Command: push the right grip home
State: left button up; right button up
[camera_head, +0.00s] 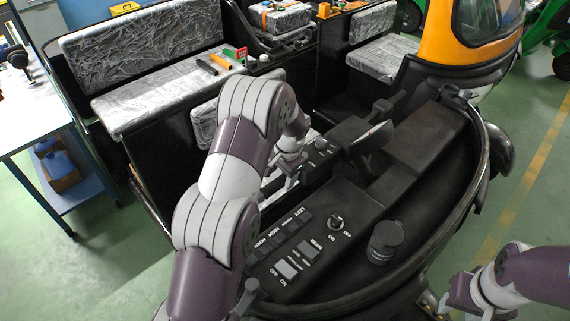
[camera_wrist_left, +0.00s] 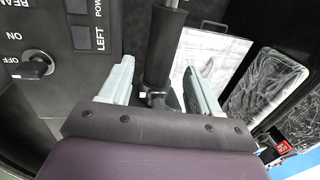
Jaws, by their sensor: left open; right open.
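A black cylindrical grip (camera_wrist_left: 160,45) on a metal bar shows in the left wrist view. It lies between the two pale fingers of my left gripper (camera_wrist_left: 158,88), which stand apart on either side of it. I cannot tell whether a finger touches it, or how far the grip sits on its bar. In the head view my left gripper (camera_head: 291,170) is low beside the dashboard, and my arm partly hides that area. The dark handlebar assembly (camera_head: 362,134) is to its right. My right gripper (camera_head: 446,302) is open at the bottom right, away from the handlebar.
The black dashboard (camera_head: 345,208) has labelled switches, a knob (camera_head: 336,221) and a round black cap (camera_head: 386,238). Plastic-wrapped seats (camera_head: 160,95) are behind, with small coloured items (camera_head: 215,62) on one. A white table (camera_head: 30,110) stands at left. Green floor (camera_head: 535,215) is clear at right.

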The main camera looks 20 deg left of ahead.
pick_arm(q)
notch_tip(320, 180, up, 10)
jog(key=d+b, duration=0.2)
jog(key=b, duration=0.1)
jog(key=shift+s+d, duration=0.15)
jog(key=shift+s, duration=0.1)
